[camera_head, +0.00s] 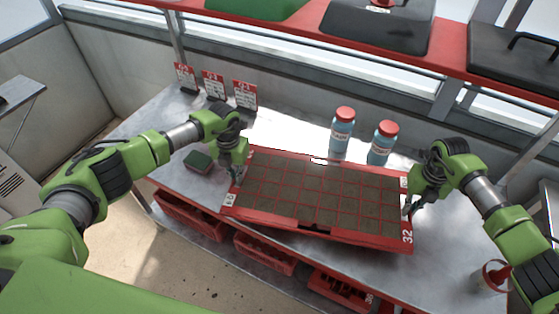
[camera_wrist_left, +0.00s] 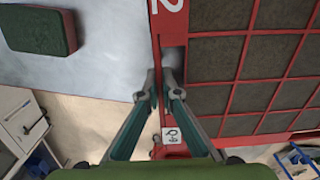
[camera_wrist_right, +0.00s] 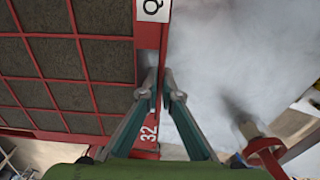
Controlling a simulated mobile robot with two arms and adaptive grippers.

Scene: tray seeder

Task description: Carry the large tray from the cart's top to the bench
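The large tray (camera_head: 375,240) is red with a grid of soil-filled cells. It is over the metal bench (camera_head: 290,130), with its front side near or past the bench's front edge; I cannot tell whether it touches the bench top. My left gripper (camera_head: 238,180) is at the tray's left end, its fingers closed on either side of the red rim (camera_wrist_left: 157,60). My right gripper (camera_head: 406,208) is at the right end, its fingers closed about that rim (camera_wrist_right: 161,60). The undersides of the tray are hidden. The cart is not clearly visible.
Two blue bottles with red caps (camera_head: 342,130) (camera_head: 382,143) stand just behind the tray. A green-topped block (camera_head: 198,161) lies left of it. Red-and-white cards (camera_head: 213,86) stand at the back left. Red crates (camera_head: 265,252) sit below the bench. A red-tipped bottle (camera_head: 493,275) is at right.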

